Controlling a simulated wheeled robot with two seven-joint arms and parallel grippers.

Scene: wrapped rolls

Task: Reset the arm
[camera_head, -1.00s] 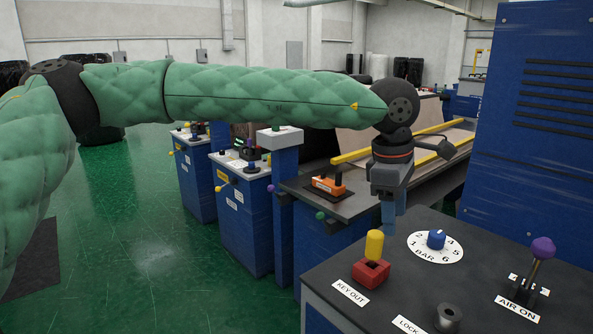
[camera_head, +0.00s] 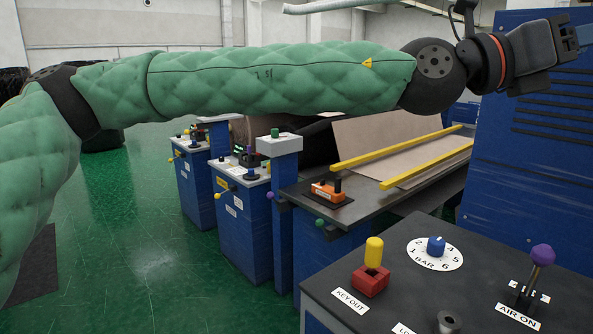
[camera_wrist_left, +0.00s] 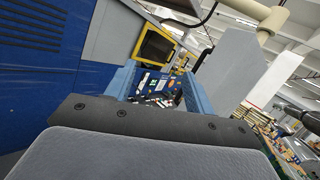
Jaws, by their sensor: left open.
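My left arm crosses the head view from the left in its green padded cover. My left gripper (camera_head: 581,38) is at the upper right edge of the head view, raised well above the control panel (camera_head: 408,288) and in front of the blue cabinet. In the left wrist view, the two blue fingers of the left gripper (camera_wrist_left: 156,88) stand apart with nothing between them. Beyond them are a yellow-framed screen (camera_wrist_left: 155,48) and a blue panel with labels. My right gripper is not in view.
The panel carries a yellow-topped key in a red block (camera_head: 371,276), a blue dial (camera_head: 436,243) and a purple-knobbed lever (camera_head: 541,257). A tall blue cabinet (camera_head: 530,170) stands at the right. Blue control posts stand behind. The green floor (camera_head: 150,240) at left is clear.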

